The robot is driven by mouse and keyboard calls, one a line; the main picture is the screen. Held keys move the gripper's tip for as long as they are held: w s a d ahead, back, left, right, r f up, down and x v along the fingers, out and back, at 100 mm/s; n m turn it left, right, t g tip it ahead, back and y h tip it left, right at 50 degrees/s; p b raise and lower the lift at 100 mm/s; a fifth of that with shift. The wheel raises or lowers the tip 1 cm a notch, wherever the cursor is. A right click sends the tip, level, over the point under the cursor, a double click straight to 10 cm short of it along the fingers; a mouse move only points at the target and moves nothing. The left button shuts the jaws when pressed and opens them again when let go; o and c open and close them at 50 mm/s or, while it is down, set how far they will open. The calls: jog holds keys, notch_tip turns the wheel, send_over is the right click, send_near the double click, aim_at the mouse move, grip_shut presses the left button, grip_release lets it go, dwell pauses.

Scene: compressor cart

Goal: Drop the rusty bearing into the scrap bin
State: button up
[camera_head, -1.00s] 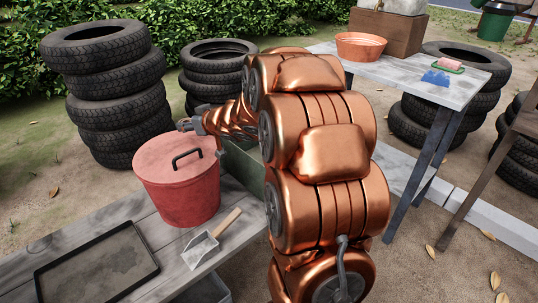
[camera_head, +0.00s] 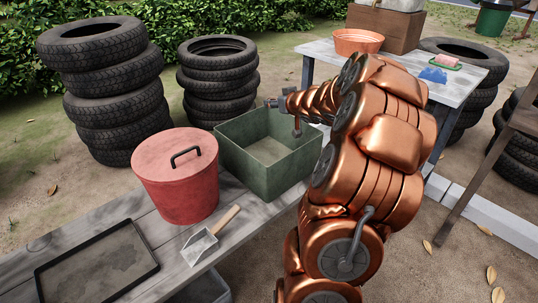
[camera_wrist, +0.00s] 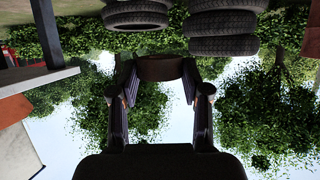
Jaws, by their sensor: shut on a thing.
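My gripper (camera_head: 273,103) is shut on the rusty bearing. In the wrist view the bearing is a dark brown ring-like piece (camera_wrist: 160,67) held between the two fingertips. In the head view it is too small to tell from the fingers. An open green bin (camera_head: 290,174) stands on the wooden bench; no label shows on it. My gripper is level and appears to be above the bin's far part, apart from its rim. The visible part of the bin's floor is bare. My arm covers its far right corner.
A red lidded bucket (camera_head: 178,190) stands left of the green bin. A scoop (camera_head: 200,246) and a black tray (camera_head: 98,265) lie on the bench (camera_head: 160,235). Tyre stacks (camera_head: 218,80) stand behind. A table at right holds an orange basin (camera_head: 358,41).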

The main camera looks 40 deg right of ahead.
jog(key=shift+f+b, duration=2.65)
jog(key=shift+b, duration=0.4)
jog(key=o, duration=1.3)
jog(key=shift+v, duration=6)
